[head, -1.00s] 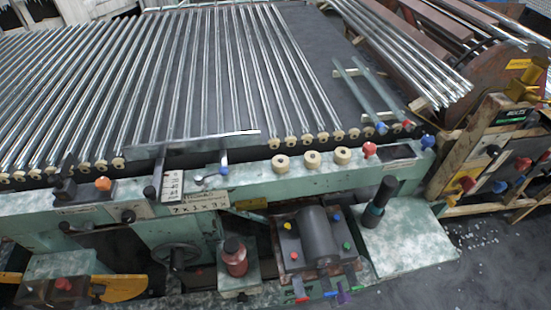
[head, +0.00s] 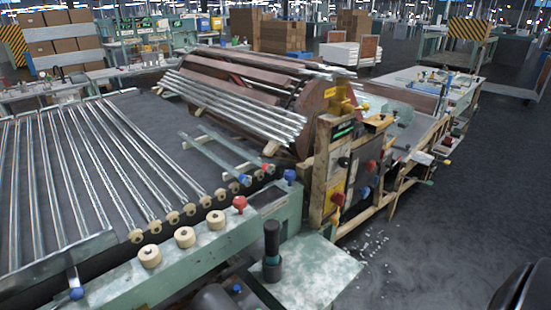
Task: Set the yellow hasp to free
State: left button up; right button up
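A yellow fitting (head: 342,97) stands on top of the upright control panel (head: 322,150) right of the middle in the head view. A flat yellow plate (head: 336,200) sits lower on the same panel, beside red and blue knobs. I cannot tell which of these yellow parts is the hasp, nor how it is set. Neither of my grippers shows in the view.
A black handle (head: 272,243) stands on a pale green ledge (head: 315,275). Open grey floor (head: 440,240) lies to the right, with small shards near the panel.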

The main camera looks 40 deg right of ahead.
aim_at(332, 219)
jog(key=z, duration=1.55)
